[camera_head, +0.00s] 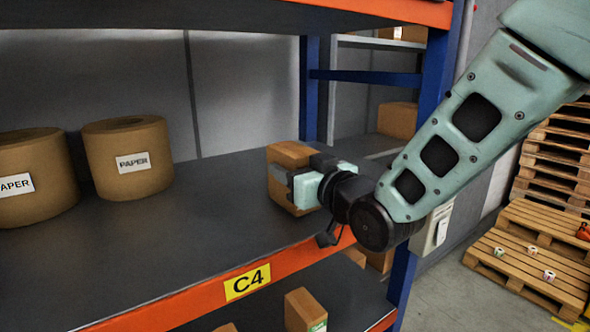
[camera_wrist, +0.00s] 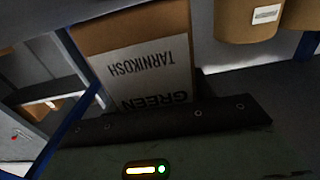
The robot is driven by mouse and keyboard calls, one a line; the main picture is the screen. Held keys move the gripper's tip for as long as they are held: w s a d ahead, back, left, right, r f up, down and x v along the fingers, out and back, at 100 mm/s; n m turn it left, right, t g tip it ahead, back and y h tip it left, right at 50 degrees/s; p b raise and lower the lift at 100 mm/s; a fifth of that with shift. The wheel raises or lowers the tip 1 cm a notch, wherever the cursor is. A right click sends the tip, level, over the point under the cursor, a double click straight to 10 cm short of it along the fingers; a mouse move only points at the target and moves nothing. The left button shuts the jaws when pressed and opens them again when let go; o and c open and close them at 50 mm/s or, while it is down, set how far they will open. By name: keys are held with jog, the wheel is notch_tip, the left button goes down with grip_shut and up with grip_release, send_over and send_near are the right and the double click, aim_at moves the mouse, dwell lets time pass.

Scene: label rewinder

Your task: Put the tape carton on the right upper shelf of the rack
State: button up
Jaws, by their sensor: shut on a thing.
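A brown carton (camera_head: 286,154) is at the right end of the rack's C4 shelf (camera_head: 190,232), close to the right post. My gripper (camera_head: 303,174) reaches in from the right and is shut on the carton. In the wrist view the carton (camera_wrist: 128,36) stands beyond the dark gripper edge (camera_wrist: 180,120). Its white label reads TARNIKOSH and GREEN, upside down in that view. I cannot tell whether its base touches the shelf or is slightly above it. My gripper hides part of its near side.
Two PAPER rolls (camera_head: 128,160) (camera_head: 36,180) stand on the shelf's left. Bare shelf lies between them and the carton. An orange beam (camera_head: 385,10) runs overhead, and a blue post (camera_head: 436,75) stands right. Cartons (camera_head: 305,308) sit below. Pallets (camera_head: 535,250) lie at right.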

jog(key=shift+r, duration=0.1)
jog(key=o, duration=1.2)
jog(key=shift+s+r+p, duration=0.1)
jog(key=shift+r+p, duration=0.65)
jog(key=shift+p, duration=0.4)
jog(key=b+v, duration=0.6)
jog(key=v, duration=0.6)
jog(key=shift+f+b, duration=0.25)
jog(key=shift+b, duration=0.15)
